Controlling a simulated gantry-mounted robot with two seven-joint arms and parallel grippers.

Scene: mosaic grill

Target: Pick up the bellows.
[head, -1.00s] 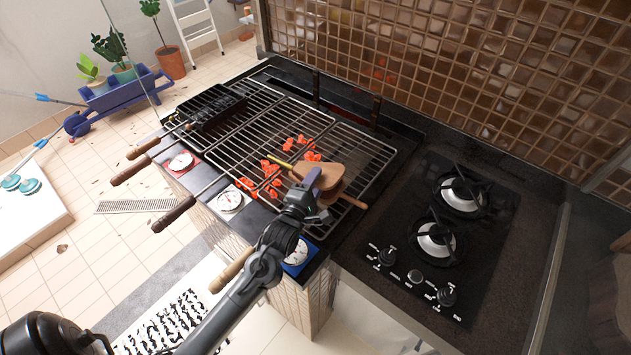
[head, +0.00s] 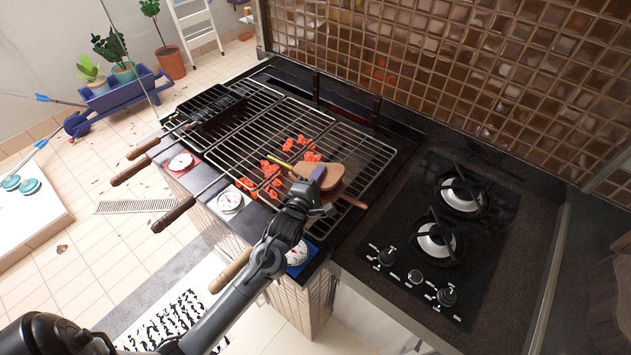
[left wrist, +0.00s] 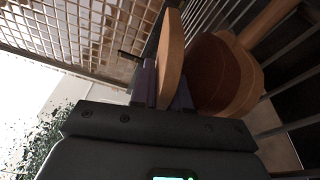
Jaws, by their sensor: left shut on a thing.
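The bellows (head: 324,174) has wooden, rounded boards, a brass-coloured nozzle and a wooden handle. It is over the right part of the grill grate in the head view. My left gripper (head: 318,178) is shut on one board of the bellows. In the left wrist view, that board (left wrist: 172,58) stands between the two purple-grey fingers (left wrist: 163,88). The other board and the reddish-brown body (left wrist: 225,75) lie to the right of the fingers. I cannot tell whether the bellows touches the grate. My right gripper is not in view.
The grill grate (head: 262,133) holds several glowing orange coals (head: 270,168) just left of the bellows. Long-handled skewers stick out at the left. A black two-burner hob (head: 445,235) is on the right; a tiled wall (head: 430,70) stands behind.

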